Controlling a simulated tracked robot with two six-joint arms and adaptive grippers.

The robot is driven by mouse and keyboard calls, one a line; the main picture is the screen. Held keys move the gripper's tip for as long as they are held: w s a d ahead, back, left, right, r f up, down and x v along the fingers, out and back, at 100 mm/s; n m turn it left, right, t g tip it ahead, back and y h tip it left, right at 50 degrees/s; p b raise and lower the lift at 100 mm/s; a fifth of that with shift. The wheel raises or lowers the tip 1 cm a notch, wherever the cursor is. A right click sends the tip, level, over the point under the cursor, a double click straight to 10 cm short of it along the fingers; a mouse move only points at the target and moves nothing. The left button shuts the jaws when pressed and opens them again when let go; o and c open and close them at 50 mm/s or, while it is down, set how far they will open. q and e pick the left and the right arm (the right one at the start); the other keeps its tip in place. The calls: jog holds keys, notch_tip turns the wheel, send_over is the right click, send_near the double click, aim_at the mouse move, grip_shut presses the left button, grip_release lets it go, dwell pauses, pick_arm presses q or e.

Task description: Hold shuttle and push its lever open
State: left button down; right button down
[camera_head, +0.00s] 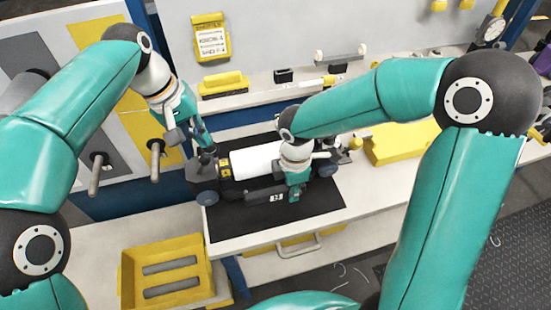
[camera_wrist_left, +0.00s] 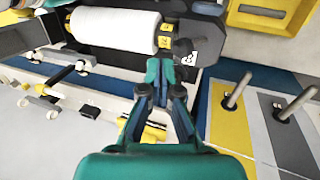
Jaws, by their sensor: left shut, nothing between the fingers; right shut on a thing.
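The shuttle (camera_head: 235,192) is a dark wheeled body holding a white roll (camera_head: 252,162), with a yellow label near its left end. It lies over the black mat (camera_head: 300,222) on the bench. My right gripper (camera_head: 296,192) is shut on the shuttle's near side, right of its middle. My left gripper (camera_head: 208,153) is shut and empty at the shuttle's left end. In the left wrist view its closed fingertips (camera_wrist_left: 159,68) are close beside the dark end of the shuttle (camera_wrist_left: 185,42); I cannot tell whether they touch. The lever cannot be made out clearly.
A yellow crate (camera_head: 128,285) stands at the lower left. Metal pegs (camera_head: 155,155) stick out of the panel left of my left gripper. A yellow tray (camera_head: 400,145) lies on the bench at the right.

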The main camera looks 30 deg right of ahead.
aim_at(203, 156)
pick_arm(q)
jog(key=x, duration=0.8)
jog(key=shift+w+a, duration=0.1)
jog(key=shift+a, duration=0.2)
dwell(1.2)
jog(key=shift+a, duration=0.3)
jog(key=shift+w+a+f, duration=0.15)
jog(key=shift+a+f, duration=0.15)
jog(key=shift+a, duration=0.5)
jog(key=shift+w+a+r, duration=0.1)
jog(key=shift+w+a, duration=0.05)
jog(key=shift+a, duration=0.35)
jog(key=shift+w+a+r, duration=0.1)
jog(key=shift+w+a, duration=0.05)
jog(key=shift+a, duration=0.3)
jog(key=shift+r, duration=0.1)
jog(key=shift+s+d+r, duration=0.1)
jog(key=shift+d+r, duration=0.1)
jog(key=shift+r, duration=0.95)
jog(key=shift+w+d+r, duration=0.1)
jog(key=shift+d+r, duration=0.1)
jog(key=shift+r, duration=1)
jog(key=shift+s+d+r, duration=0.1)
jog(key=shift+d+r, duration=0.15)
jog(key=shift+r, duration=0.9)
